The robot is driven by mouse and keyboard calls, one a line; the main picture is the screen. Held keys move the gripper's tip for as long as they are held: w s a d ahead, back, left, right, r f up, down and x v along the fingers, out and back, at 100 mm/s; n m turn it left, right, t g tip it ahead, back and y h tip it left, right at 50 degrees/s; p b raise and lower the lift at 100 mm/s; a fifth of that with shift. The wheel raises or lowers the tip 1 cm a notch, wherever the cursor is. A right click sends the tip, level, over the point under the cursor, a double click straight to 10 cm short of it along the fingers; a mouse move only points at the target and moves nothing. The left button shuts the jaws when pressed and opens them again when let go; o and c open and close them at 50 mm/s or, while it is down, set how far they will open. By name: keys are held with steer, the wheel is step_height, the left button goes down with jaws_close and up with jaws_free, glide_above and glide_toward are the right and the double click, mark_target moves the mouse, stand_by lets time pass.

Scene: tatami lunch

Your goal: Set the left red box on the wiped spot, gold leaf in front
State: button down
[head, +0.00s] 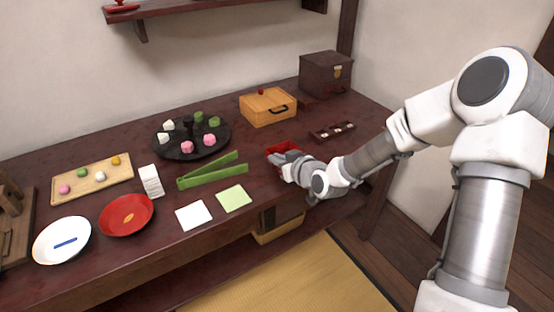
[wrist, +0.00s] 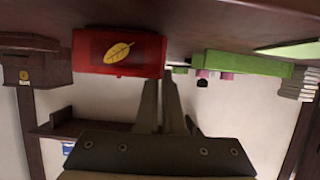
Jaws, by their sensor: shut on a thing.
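The red box (head: 284,147) stands near the table's front edge, right of centre, partly hidden by my gripper (head: 288,162). In the wrist view, where the scene is upside down, the red box (wrist: 88,52) shows a gold leaf (wrist: 119,52) on the face toward my wrist. My gripper's fingers (wrist: 161,84) are close together at one end of the box and overlap its edge. They are shut on the red box; the exact contact is hard to see. I see no second red box of this kind, and no wiped spot can be made out.
Green tongs (head: 212,172), a white napkin (head: 194,215) and a green napkin (head: 234,198) lie left of my gripper. A small dark tray (head: 318,136) lies right, with a wooden box (head: 267,117) and dark chest (head: 326,74) behind. A red plate (head: 112,218) is further left.

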steer(key=c, duration=1)
jaws_free()
steer(key=shift+c, duration=0.2)
steer(key=shift+r+p, duration=0.15)
steer(key=shift+p, duration=0.15)
steer(key=p+v, duration=0.3)
steer(key=v, duration=0.9)
